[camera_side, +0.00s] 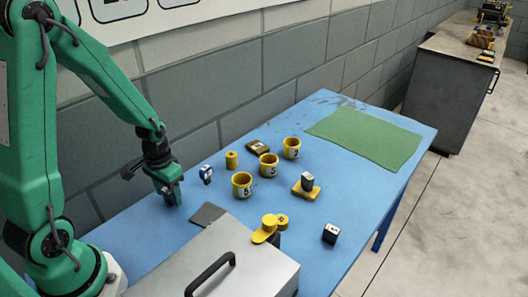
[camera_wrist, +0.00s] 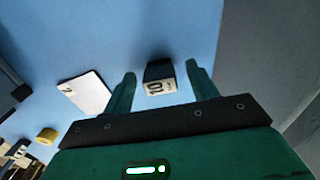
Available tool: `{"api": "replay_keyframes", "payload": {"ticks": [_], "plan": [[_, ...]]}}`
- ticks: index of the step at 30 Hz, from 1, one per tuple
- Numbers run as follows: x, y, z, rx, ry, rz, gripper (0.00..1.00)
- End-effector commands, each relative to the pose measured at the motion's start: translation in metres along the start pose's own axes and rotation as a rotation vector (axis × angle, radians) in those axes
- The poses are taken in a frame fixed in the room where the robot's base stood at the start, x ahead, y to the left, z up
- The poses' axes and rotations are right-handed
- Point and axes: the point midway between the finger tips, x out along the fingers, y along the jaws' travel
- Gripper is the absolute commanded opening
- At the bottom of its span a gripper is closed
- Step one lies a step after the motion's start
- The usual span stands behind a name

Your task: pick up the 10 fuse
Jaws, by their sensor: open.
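The 10 fuse (camera_wrist: 158,72) is a small black block with a white label reading 10, seen upside down in the wrist view. It shows between the two green fingers of my gripper (camera_wrist: 161,75), with a gap to each finger. My gripper is open. In the side view my gripper (camera_side: 172,196) is low over the left part of the blue table (camera_side: 330,225), and I cannot make out the 10 fuse there. How far the fingertips are above the table is hard to tell.
A blue-and-white item (camera_side: 206,174) stands right of my gripper. A yellow cylinder (camera_side: 231,160) and three yellow cups (camera_side: 242,186) are farther right. A grey case (camera_side: 225,262) fills the front. Another dark block (camera_side: 331,234) sits at the front right. A wall runs behind.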

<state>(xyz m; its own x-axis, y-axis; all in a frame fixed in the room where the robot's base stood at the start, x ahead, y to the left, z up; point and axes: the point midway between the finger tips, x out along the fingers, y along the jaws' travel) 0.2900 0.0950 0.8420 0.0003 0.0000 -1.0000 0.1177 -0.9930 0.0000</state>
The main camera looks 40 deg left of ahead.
Motion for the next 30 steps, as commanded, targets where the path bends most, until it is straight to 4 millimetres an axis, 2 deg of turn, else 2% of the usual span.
{"api": "replay_keyframes", "payload": {"ticks": [14,21,30], "plan": [[0.0001,-0.0001,0.0001,0.0,0.0,0.0,0.58],[0.0,-0.0001,0.0,0.0,0.0,0.0,0.11],[-0.0003,-0.0001,-0.0001,0.0,0.0,0.0,0.1]]}}
